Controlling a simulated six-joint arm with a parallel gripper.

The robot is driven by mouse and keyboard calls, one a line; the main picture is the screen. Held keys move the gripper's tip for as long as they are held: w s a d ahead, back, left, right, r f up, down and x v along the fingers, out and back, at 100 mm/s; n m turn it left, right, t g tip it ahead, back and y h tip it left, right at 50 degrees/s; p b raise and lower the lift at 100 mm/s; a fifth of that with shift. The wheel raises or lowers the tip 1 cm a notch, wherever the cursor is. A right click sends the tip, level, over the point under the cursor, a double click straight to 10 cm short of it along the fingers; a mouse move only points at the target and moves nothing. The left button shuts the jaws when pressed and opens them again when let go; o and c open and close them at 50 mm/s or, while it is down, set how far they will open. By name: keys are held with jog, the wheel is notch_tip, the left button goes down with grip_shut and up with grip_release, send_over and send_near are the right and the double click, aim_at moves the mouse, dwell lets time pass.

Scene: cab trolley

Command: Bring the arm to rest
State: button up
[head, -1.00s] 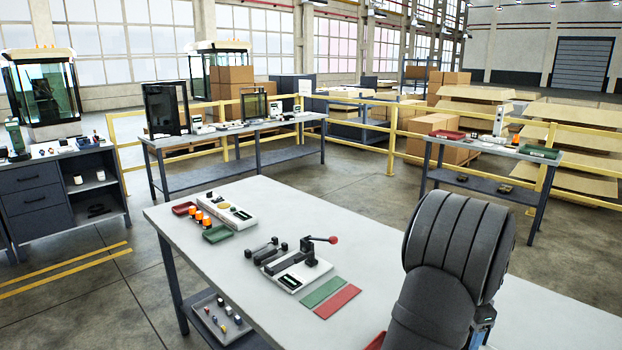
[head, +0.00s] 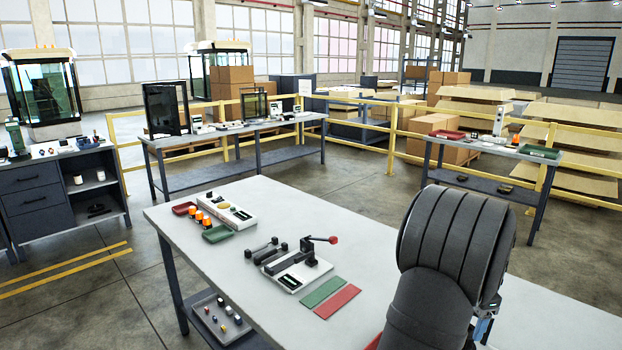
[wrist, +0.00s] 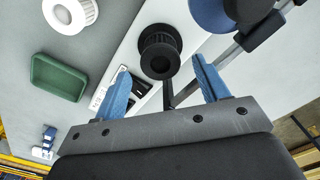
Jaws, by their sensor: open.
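My gripper (wrist: 165,82) is open in the wrist view, its two blue fingers spread apart. A black flanged spool-like part (wrist: 160,52) shows in the gap between the fingers. I cannot tell how far beyond the fingertips it is; nothing looks gripped.
In the wrist view a green tray (wrist: 60,77) and a white ring-shaped part (wrist: 70,12) lie left, and a blue round part (wrist: 212,12) right. In the head view, a lever fixture (head: 298,268) and green (head: 323,292) and red (head: 337,302) mats are left of my arm.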

notch_tip(320, 180, down, 6)
jog(key=shift+r, duration=0.55)
notch_tip(320, 180, up, 4)
jog(key=shift+f, duration=0.25)
jog(key=s+d+r, duration=0.4)
jog(key=s+r, duration=0.3)
jog(key=s, duration=0.4)
jog(key=s+a+f, duration=0.2)
jog(key=s, duration=0.7)
jog(key=s+a+f, duration=0.2)
jog(key=s, duration=0.7)
jog(key=w+f, duration=0.2)
jog(key=w, duration=0.1)
jog(key=w+a+f, duration=0.1)
jog(key=w+f, duration=0.1)
jog(key=w, duration=0.2)
jog(key=w+f, duration=0.2)
jog(key=w, duration=0.2)
jog(key=shift+w+a+f, duration=0.2)
jog(key=shift+a+f, duration=0.05)
jog(key=shift+a, duration=0.1)
jog(key=shift+w+f, duration=0.3)
jog(key=shift+f, duration=1.2)
